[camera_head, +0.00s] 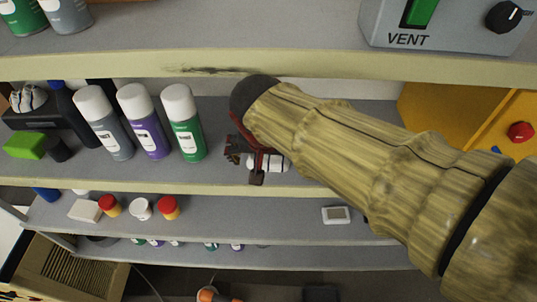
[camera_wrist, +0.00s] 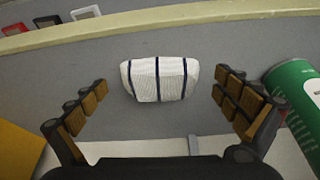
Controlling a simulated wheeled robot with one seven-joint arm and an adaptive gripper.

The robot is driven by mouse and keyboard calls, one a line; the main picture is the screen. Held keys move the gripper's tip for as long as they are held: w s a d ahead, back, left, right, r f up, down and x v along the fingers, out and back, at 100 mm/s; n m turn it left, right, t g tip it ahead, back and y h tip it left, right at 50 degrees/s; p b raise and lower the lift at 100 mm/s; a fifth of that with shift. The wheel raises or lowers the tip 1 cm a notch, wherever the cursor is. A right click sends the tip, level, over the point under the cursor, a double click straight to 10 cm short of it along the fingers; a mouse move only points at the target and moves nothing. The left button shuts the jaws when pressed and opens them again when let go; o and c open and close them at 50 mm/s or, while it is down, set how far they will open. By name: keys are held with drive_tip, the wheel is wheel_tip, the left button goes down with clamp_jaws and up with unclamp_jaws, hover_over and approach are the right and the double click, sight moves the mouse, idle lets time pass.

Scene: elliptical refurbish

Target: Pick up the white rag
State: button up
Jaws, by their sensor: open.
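The white rag (camera_wrist: 158,79) has dark stripes and lies folded on the grey shelf in the wrist view. My gripper (camera_wrist: 160,95) is open, with one padded finger on each side of the rag and a gap of bare shelf on both sides. The rag sits a little beyond the fingertips in this view, and nothing is held. In the head view, the rag (camera_head: 272,162) is partly hidden by my gripper (camera_head: 256,158), which reaches over the shelf from the right.
A green spray can (camera_head: 185,122) stands left of my gripper, beside purple and grey cans. It shows at the right in the wrist view (camera_wrist: 298,100). An upper shelf edge (camera_head: 200,68) runs above my arm. A yellow box (camera_head: 450,105) stands at the right.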

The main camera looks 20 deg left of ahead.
drive_tip(key=shift+c, duration=0.3)
drive_tip(key=c, duration=1.1)
